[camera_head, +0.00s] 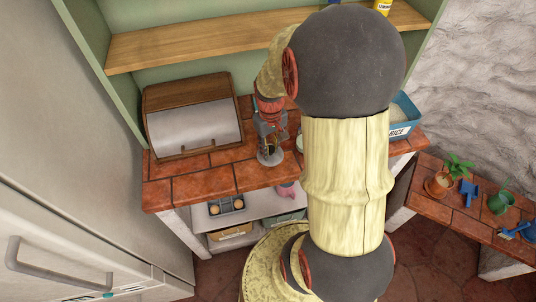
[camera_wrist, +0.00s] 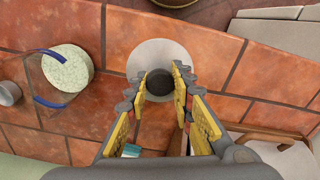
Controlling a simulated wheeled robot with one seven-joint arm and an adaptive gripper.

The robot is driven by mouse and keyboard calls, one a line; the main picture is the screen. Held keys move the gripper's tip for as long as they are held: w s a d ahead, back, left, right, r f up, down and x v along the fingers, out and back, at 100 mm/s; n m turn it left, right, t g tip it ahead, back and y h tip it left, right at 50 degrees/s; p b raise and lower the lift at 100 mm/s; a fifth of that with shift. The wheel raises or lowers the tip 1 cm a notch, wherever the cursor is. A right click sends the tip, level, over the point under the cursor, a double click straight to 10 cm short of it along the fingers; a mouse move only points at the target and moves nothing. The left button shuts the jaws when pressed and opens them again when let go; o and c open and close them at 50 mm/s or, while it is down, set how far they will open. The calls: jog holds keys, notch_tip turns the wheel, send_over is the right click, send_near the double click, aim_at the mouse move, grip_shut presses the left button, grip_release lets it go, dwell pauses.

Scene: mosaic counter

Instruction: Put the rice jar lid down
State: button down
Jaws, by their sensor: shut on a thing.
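The rice jar lid (camera_wrist: 142,53) is a pale grey disc with a dark round knob (camera_wrist: 160,82). My gripper (camera_wrist: 160,84) is shut on the knob in the wrist view. In the head view my gripper (camera_head: 270,142) points down over the tiled counter, with the lid (camera_head: 270,158) beneath it near the front edge. I cannot tell whether the lid touches the tiles. The blue rice jar (camera_head: 398,130), labelled RICE, stands open at the counter's right end, partly hidden by my arm.
A wooden bread box (camera_head: 192,118) stands left of the lid. In the wrist view a pale round thing (camera_wrist: 68,68) with a blue loop lies to the left. A lower bench (camera_head: 462,215) holds a plant and garden things.

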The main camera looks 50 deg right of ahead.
jog(key=shift+w+f, duration=0.35)
jog(key=shift+w+d+f+b, duration=0.15)
jog(key=shift+f+b, duration=0.45)
jog(key=shift+f, duration=1.15)
jog(key=shift+f, duration=0.2)
jog(key=c, duration=1.5)
grip_release()
jog(key=shift+c, duration=0.2)
